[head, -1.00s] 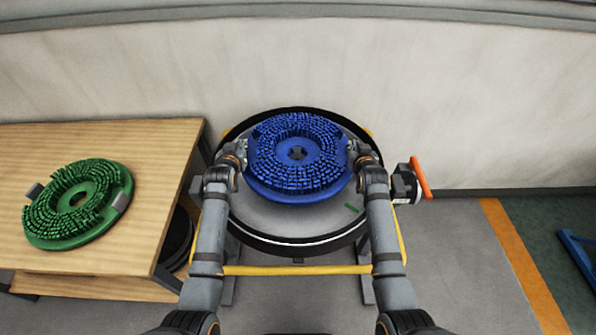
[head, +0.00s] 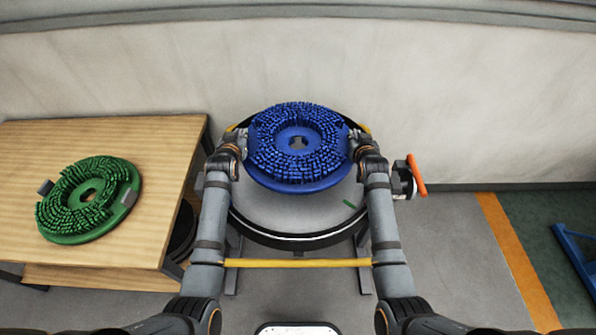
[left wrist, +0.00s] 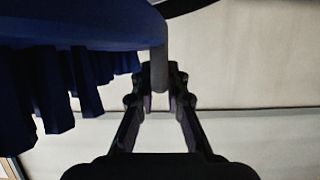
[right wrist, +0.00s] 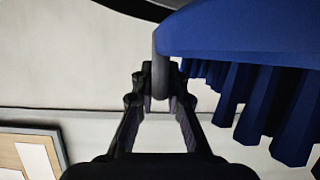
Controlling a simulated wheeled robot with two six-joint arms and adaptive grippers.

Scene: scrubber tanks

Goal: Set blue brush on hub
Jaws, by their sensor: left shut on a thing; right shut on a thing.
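The blue brush (head: 299,182) is a round disc with a ring of bristles facing up and a hole in its middle. It is held over the round grey tank top (head: 290,218). My left gripper (head: 242,140) is shut on its left side and my right gripper (head: 355,141) on its right side. Each wrist view shows jaws closed around a grey handle post at the brush rim, the left one (left wrist: 159,70) and the right one (right wrist: 161,70). The hub is mostly hidden under the brush; a dark shape shows in the hole, and I cannot tell whether they touch.
A green brush (head: 75,226) lies bristles up on the wooden table (head: 130,150) at left. An orange-handled valve (head: 416,176) sticks out at the tank's right. A yellow bar (head: 297,263) crosses in front. The wall (head: 460,110) stands close behind.

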